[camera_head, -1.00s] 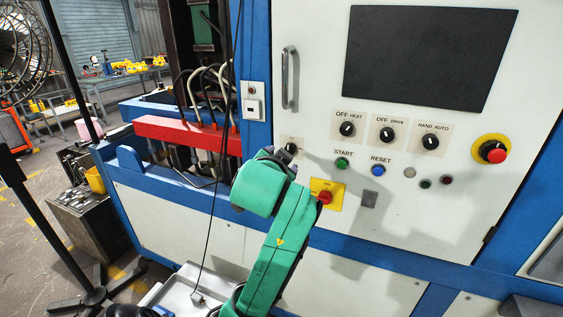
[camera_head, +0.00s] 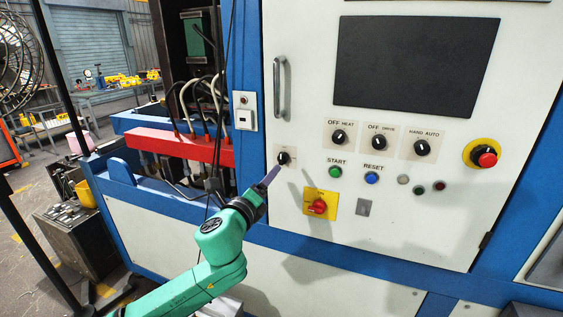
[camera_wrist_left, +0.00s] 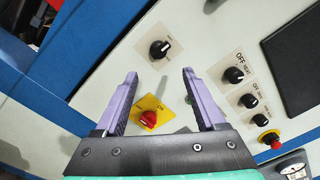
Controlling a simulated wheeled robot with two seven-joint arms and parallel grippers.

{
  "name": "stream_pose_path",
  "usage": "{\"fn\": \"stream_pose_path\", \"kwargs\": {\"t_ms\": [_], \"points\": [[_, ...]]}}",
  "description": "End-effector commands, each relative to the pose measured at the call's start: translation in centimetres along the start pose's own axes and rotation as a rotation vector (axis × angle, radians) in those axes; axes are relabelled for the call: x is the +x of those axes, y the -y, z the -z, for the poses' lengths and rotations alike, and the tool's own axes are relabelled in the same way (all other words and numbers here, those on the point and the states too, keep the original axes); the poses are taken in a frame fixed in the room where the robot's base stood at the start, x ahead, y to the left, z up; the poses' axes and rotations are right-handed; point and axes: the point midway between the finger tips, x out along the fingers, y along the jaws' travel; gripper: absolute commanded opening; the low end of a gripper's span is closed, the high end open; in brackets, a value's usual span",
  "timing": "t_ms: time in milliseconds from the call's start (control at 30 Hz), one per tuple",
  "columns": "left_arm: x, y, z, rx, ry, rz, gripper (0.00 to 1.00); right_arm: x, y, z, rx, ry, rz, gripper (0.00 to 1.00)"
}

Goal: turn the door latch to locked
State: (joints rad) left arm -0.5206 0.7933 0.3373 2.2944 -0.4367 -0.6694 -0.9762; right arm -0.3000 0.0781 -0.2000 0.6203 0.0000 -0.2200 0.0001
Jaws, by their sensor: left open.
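The door latch (camera_head: 284,158) is a small black knob on a pale label plate, near the left edge of the white cabinet door below the handle. In the left wrist view the latch knob (camera_wrist_left: 159,49) lies just beyond the fingertips, roughly midway between them. My left gripper (camera_head: 272,175) has purple fingers and is just below and left of the latch in the head view. In the left wrist view the left gripper (camera_wrist_left: 160,73) is open with nothing between its fingers; contact with the knob does not show. The latch label is too small to read. My right gripper is not in view.
A red rotary switch on a yellow plate (camera_head: 320,203) sits below the latch. The door handle (camera_head: 280,88) is above it. HEAT, DRIVE and HAND AUTO knobs, START (camera_head: 335,172) and RESET buttons and a red emergency stop (camera_head: 486,158) are to the right.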

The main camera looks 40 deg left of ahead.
Motion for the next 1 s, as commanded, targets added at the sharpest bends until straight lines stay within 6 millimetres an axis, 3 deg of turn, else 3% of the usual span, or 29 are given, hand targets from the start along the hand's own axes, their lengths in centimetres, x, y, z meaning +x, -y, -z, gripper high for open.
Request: {"fn": "stream_pose_path", "kwargs": {"t_ms": [200, 400, 600, 833, 1000], "points": [[5.4, 0.3, -0.4, -0.002, 0.006, -0.001, 0.72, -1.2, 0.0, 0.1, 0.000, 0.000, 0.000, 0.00], [9.2, 0.1, -0.3, -0.008, 0.005, -0.003, 0.72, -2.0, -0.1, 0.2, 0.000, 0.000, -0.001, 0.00], [10.8, -0.1, -0.1, -0.006, 0.002, -0.003, 0.72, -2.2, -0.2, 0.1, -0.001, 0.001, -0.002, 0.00], [10.9, -0.1, 0.0, -0.005, 0.001, -0.003, 0.72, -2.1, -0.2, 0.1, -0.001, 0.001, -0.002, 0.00], [10.9, -0.1, 0.0, -0.006, 0.001, -0.004, 0.07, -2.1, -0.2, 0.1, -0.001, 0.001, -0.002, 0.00]]}}
